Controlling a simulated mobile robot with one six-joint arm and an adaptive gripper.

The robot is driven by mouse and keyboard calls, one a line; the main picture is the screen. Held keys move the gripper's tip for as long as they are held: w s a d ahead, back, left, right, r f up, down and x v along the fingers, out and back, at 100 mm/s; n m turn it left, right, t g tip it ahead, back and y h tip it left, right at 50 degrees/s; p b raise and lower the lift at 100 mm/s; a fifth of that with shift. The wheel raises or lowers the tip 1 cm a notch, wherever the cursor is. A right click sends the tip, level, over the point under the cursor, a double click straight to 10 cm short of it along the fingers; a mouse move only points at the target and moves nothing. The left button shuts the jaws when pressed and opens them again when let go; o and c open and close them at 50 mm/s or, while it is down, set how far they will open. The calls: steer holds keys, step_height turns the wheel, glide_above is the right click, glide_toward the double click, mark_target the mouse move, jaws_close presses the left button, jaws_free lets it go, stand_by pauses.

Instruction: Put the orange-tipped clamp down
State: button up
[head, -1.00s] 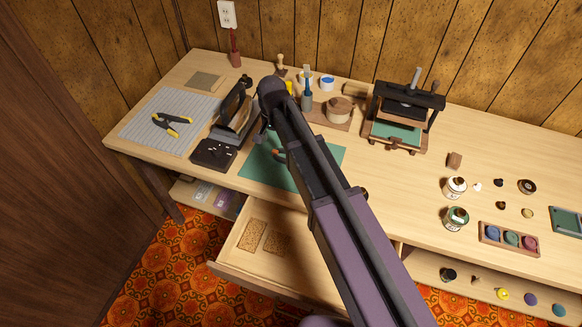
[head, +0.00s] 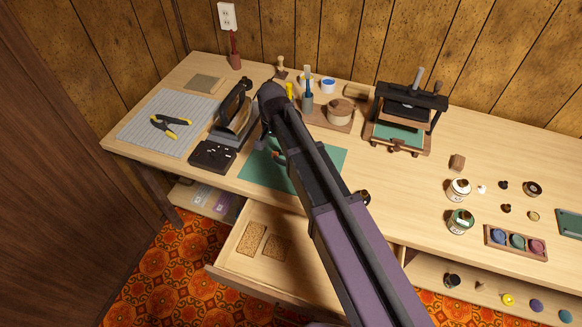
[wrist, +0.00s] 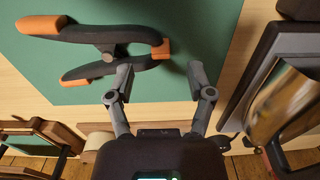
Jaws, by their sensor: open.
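The orange-tipped clamp (wrist: 120,48) is dark grey with orange ends. It appears to lie on the green mat (wrist: 210,25) in the wrist view. In the head view only a small orange part of the clamp (head: 277,156) shows beside my arm, on the green mat (head: 325,160); my arm hides the rest. My gripper (wrist: 160,74) is open, its two fingers apart near the clamp's lower edge, with nothing clearly held between them. In the head view my gripper is mostly hidden by my arm.
A yellow-and-black clamp (head: 171,126) lies on a grey gridded mat (head: 145,140) at left. A dark press-like device (head: 232,122) stands close left of the green mat. A framed press (head: 405,115) stands behind right. An open drawer (head: 300,275) juts out below the table.

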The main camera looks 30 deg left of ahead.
mark_target(275, 153)
steer(key=shift+w+f+b, duration=0.1)
steer(key=shift+f+b, duration=1.65)
steer(key=shift+f, duration=0.3)
jaws_close()
